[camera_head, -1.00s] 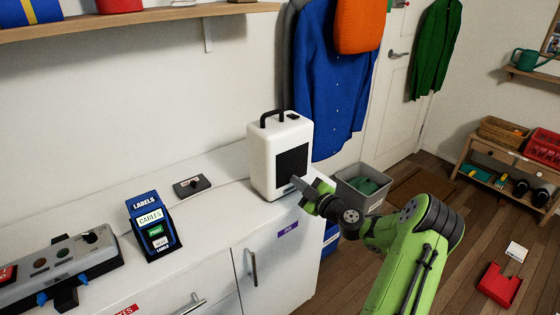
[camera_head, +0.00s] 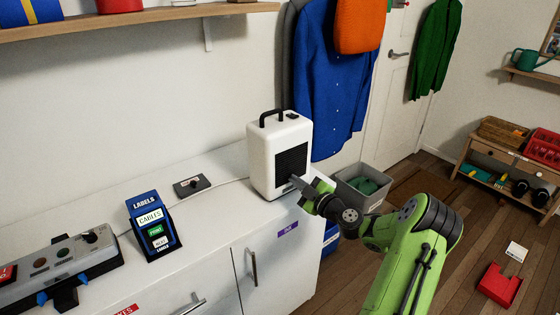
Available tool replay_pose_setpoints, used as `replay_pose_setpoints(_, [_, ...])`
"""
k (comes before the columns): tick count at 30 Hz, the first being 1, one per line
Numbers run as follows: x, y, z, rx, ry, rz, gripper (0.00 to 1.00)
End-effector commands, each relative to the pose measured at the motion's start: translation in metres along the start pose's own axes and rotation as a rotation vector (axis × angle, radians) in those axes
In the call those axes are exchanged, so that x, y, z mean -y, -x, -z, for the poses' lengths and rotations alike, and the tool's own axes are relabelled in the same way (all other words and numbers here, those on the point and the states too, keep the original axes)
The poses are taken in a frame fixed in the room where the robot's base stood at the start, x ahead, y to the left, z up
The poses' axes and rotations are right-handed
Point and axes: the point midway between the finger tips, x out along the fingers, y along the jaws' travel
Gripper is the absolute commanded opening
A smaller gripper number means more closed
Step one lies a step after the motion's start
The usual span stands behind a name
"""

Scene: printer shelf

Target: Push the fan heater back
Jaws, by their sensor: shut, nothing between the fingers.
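The fan heater (camera_head: 264,158) is a white upright box with a black carry handle on top and a dark grille on its front. It stands upright at the right end of the white cabinet top. My gripper (camera_head: 297,183) is shut, with its fingertips at the lower front of the heater, by the bottom of the grille. The fingertips look in contact with the heater, but I cannot tell for sure. My green arm reaches in from the lower right.
A small black dial box (camera_head: 189,186) lies left of the heater. A wall is behind; a grey bin (camera_head: 360,186) stands on the floor right.

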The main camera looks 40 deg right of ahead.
Motion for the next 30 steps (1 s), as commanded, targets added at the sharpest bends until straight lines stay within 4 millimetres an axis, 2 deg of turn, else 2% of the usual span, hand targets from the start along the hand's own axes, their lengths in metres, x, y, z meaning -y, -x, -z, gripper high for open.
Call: replay_pose_setpoints(30, [0.001, -0.021, 0.000, 0.000, 0.001, 0.001, 0.00])
